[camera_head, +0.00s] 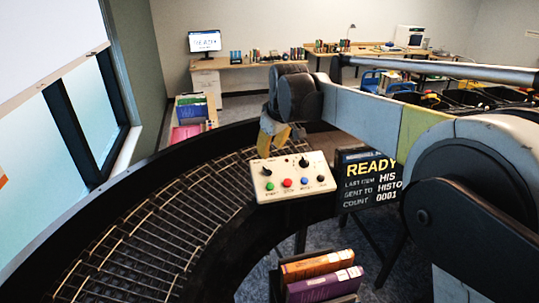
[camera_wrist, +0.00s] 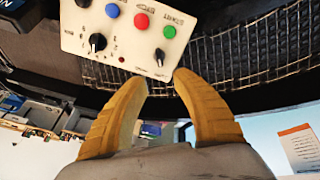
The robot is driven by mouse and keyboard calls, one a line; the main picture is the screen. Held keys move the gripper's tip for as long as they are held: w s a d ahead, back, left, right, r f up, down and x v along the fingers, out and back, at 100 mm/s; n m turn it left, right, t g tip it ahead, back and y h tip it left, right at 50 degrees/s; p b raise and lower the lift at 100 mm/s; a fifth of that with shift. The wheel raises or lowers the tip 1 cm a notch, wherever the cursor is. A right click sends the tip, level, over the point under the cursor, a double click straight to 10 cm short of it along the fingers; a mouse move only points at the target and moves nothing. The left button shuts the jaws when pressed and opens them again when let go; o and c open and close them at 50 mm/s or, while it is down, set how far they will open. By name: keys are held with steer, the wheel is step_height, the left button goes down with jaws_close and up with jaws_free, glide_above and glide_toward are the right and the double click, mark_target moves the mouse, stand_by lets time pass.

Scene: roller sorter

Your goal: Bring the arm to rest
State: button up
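My gripper (camera_head: 272,142) has yellow fingers and hangs above the roller track, just behind the control panel in the head view. In the wrist view my gripper (camera_wrist: 161,82) is open, with nothing between its two fingertips. The white control panel (camera_head: 292,177) has green, red and blue buttons and black knobs. The panel also shows in the wrist view (camera_wrist: 128,52), just beyond the fingertips; I cannot tell whether they touch it. My arm reaches in from the right, partly hiding the back of the room.
The curved roller track (camera_head: 150,232) runs along the left and behind the panel. A black display (camera_head: 372,180) reading READY stands right of the panel. Orange and purple books (camera_head: 320,277) are in front. Desks (camera_head: 245,63) stand at the back wall.

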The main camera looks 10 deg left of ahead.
steer(key=shift+d, duration=0.1)
steer(key=s+d+f+m+t+h+b, duration=0.1)
steer(key=s+d+f+m+b, duration=0.25)
steer(key=s+d+b, duration=0.5)
steer(key=s+d+f+m+t+b, duration=0.15)
steer(key=s+d+f+b, duration=0.4)
steer(key=d, duration=0.65)
steer(key=s+d+f+m+b, duration=0.3)
steer(key=s+d+f+b, duration=0.2)
steer(key=s+f, duration=0.4)
steer(key=s+d+f+m+h+b, duration=0.1)
steer(key=s+d+f+m+b, duration=0.2)
steer(key=s+d+f, duration=0.4)
step_height(320, 180, down, 3)
steer(key=shift+s+d+f+t+h+b, duration=0.1)
steer(key=shift+s+d+t+h+b, duration=0.25)
steer(key=shift+s+b, duration=0.7)
